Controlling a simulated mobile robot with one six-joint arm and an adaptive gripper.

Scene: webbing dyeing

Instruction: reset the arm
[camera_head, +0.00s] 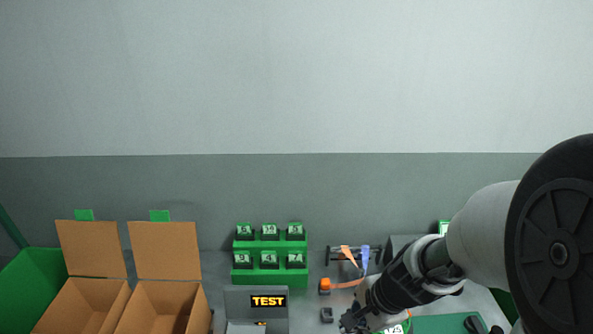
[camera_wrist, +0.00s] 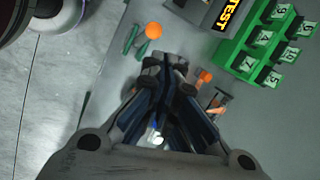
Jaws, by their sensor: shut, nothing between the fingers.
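My gripper (camera_wrist: 168,66) is shut and empty in the wrist view, with its dark fingertips together above the grey table. In the head view my gripper (camera_head: 354,320) is low, right of centre, at the end of my arm that comes in from the right. It sits close to a small dark block and an orange piece, but I cannot tell the height between them. My arm hides part of the table's right side.
Two open cardboard boxes (camera_head: 100,284) stand at the left. A grey TEST device (camera_head: 245,300) and a green stepped rack (camera_head: 270,246) stand mid-table. A stand holds orange and blue strips (camera_head: 365,256). A green mat (camera_head: 435,324) lies right. An orange round piece (camera_wrist: 153,30) lies near the fingertips in the wrist view.

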